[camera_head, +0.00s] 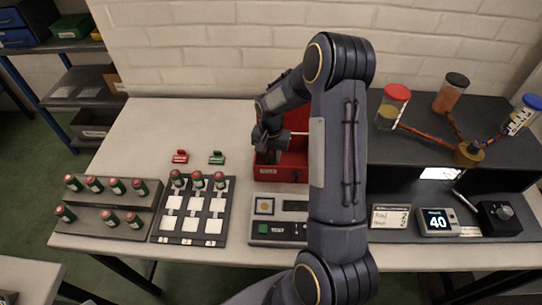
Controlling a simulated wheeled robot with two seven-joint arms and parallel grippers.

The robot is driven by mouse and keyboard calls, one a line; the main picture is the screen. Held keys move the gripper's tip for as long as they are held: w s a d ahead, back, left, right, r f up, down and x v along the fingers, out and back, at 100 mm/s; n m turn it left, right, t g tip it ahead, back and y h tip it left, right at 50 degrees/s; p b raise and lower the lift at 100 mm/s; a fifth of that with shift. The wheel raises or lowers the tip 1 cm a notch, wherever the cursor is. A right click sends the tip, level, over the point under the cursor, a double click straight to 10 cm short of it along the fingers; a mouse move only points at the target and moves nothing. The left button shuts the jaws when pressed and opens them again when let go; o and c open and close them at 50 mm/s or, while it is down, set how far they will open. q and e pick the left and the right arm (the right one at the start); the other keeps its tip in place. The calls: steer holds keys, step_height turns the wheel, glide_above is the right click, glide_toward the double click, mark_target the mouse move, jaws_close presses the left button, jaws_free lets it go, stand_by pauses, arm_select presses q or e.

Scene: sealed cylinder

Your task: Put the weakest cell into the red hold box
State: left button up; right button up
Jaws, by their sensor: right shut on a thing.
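The red hold box (296,142) stands at the back middle of the table, partly hidden behind my right arm. My right gripper (268,156) is at the left front part of the box, pointing down. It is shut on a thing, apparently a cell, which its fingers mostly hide. I cannot tell whether that cell touches the box floor. Green cells with red tops stand in the stepped grey rack (96,222) at the left. Three more cells (197,180) stand along the back of the tray with white squares (190,224). My left gripper is not in view.
A tester (278,231) marked TEST sits in front of the box. A red clip (180,157) and a green clip (216,158) lie behind the tray. At the right are lidded jars (395,106), a display reading 40 (437,222) and a dial box (499,219). The back left tabletop is clear.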

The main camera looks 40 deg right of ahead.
steer(key=shift+f, duration=0.15)
steer(key=o, duration=0.7)
